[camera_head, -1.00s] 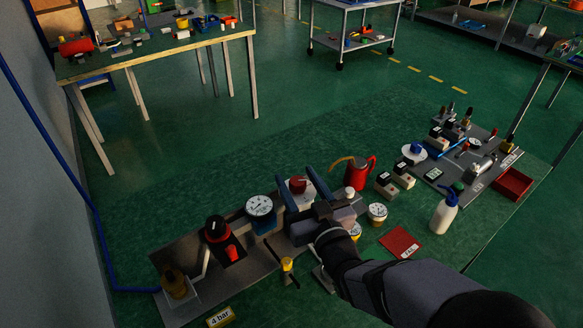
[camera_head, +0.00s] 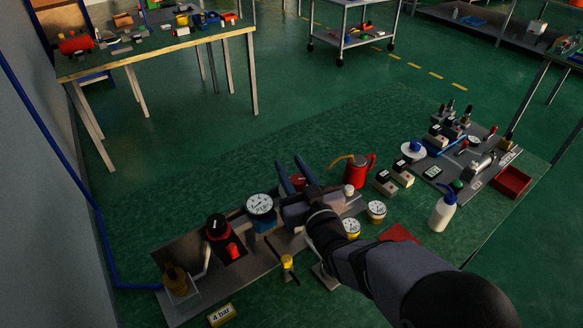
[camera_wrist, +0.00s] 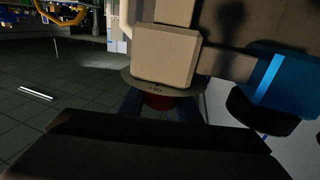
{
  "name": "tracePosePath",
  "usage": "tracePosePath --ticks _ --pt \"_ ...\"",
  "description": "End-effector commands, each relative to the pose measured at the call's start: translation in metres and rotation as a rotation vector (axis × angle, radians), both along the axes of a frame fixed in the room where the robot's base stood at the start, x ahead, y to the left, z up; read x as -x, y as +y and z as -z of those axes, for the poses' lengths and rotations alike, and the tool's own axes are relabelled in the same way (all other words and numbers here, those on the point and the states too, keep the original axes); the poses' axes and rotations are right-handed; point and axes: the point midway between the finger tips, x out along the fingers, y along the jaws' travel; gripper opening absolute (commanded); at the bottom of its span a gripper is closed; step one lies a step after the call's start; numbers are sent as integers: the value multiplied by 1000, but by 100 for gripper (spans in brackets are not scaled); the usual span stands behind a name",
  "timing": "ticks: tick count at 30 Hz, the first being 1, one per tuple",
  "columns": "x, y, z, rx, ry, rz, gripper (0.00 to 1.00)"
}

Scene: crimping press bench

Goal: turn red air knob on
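The red air knob (camera_head: 298,180) sits on the grey panel (camera_head: 262,262), to the right of a white dial gauge (camera_head: 260,204). My gripper (camera_head: 289,161) has its two blue fingers apart, with the knob showing between them. In the wrist view the knob (camera_wrist: 158,101) is a dark red shape under a grey rim with small lettering, with a blue finger on each side. My gripper's dark body hides its lower part. I cannot make out whether the fingers touch it.
A black and red knob (camera_head: 217,227) and a brass part (camera_head: 176,281) stand on the panel's left. A red can (camera_head: 359,171), small gauges (camera_head: 376,210) and a white bottle (camera_head: 443,211) are to the right. A yellow "4 bar" tag (camera_head: 222,315) lies in front.

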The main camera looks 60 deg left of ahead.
Motion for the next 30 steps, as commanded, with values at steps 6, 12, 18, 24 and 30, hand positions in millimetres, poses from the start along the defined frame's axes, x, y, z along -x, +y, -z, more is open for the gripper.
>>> tracePosePath --ticks 6,12,18,24,30 --pt "0 0 0 0 -1 -12 8" --pt "1 0 1 0 -2 -69 8" --pt "4 0 1 1 -3 -179 8" --pt "9 1 0 1 -1 -309 8" --pt "14 0 0 2 0 -424 8"
